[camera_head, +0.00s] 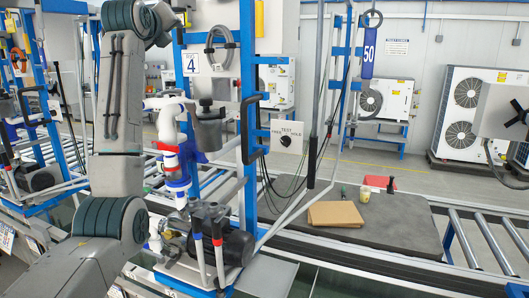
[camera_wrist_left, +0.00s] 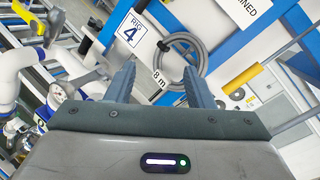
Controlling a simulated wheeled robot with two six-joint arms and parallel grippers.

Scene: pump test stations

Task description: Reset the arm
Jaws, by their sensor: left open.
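My left arm rises from the lower left of the head view and bends over at the top. Its gripper (camera_head: 184,14) is near the top edge, in front of the rig 4 frame, and shows small there. In the left wrist view the two grey fingers of the left gripper (camera_wrist_left: 158,86) stand apart with nothing between them. Beyond the fingers are a coiled grey hose (camera_wrist_left: 183,56) and the rig 4 sign (camera_wrist_left: 131,29). The hose (camera_head: 219,46) and sign (camera_head: 191,63) also show in the head view. My right gripper is not in view.
The blue rig post (camera_head: 247,110), white and red pipework (camera_head: 168,135) and a pump (camera_head: 232,245) stand close to my left arm. A dark mat (camera_head: 400,225) with a brown pad (camera_head: 334,214) lies right of them. Rollers (camera_head: 490,240) are at the right.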

